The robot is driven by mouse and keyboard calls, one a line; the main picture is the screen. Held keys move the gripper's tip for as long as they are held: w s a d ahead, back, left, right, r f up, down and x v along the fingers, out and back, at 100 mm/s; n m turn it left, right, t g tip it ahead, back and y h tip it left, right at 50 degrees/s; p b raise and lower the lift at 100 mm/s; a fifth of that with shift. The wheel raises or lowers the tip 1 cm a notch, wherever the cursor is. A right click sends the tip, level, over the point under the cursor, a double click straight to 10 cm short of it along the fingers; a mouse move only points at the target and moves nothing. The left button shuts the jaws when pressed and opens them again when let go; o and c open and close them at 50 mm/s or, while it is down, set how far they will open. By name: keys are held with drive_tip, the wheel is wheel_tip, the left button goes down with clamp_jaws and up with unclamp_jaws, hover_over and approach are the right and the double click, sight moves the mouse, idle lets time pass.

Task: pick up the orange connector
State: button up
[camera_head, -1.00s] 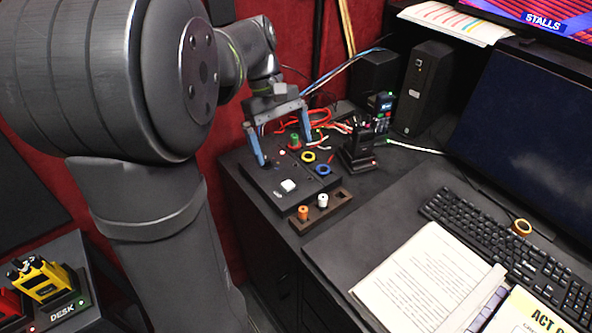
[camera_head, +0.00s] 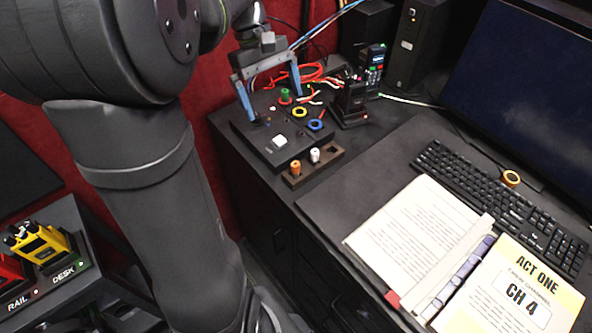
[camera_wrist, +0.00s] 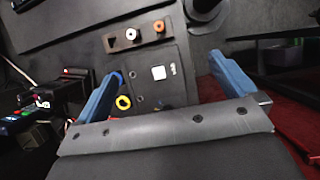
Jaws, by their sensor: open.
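The orange connector (camera_head: 295,168) stands upright in the left part of a brown wooden holder (camera_head: 327,157) at the front edge of the black panel. In the wrist view the orange connector (camera_wrist: 159,26) is at the top, beyond the panel. A white connector (camera_head: 315,155) stands beside it in the same holder; it also shows in the wrist view (camera_wrist: 131,34). My gripper (camera_head: 274,106) is open and empty above the back of the black panel. In the wrist view its blue fingers (camera_wrist: 170,75) are spread wide, with the panel between them and the orange connector farther off.
The black panel (camera_head: 258,142) carries a white square button (camera_head: 280,141), yellow (camera_head: 300,112) and blue (camera_head: 316,125) rings and a green connector (camera_head: 285,96). A black radio stand (camera_head: 350,105) is to the right. An open script (camera_head: 410,222) and keyboard (camera_head: 500,200) lie further right.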

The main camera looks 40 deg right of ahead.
drive_tip(key=c, duration=1.2)
drive_tip(key=shift+c, duration=0.2)
drive_tip(key=r+m+t, duration=0.1)
drive_tip(key=m+t, duration=0.3)
drive_tip(key=m, duration=0.9)
hover_over(296, 163)
drive_tip(key=a+m, duration=0.1)
drive_tip(key=m, duration=0.1)
drive_tip(key=shift+t, duration=0.3)
drive_tip(key=f, duration=1.1)
drive_tip(key=shift+s+f, duration=0.2)
drive_tip(key=shift+f, duration=0.2)
drive_tip(key=shift+w+d+f, duration=0.1)
drive_tip(key=shift+d+f, duration=0.15)
drive_tip(key=shift+f, duration=1.05)
drive_tip(key=shift+w+d+f, duration=0.1)
drive_tip(key=shift+d+f, duration=0.1)
drive_tip(key=shift+f, duration=1.05)
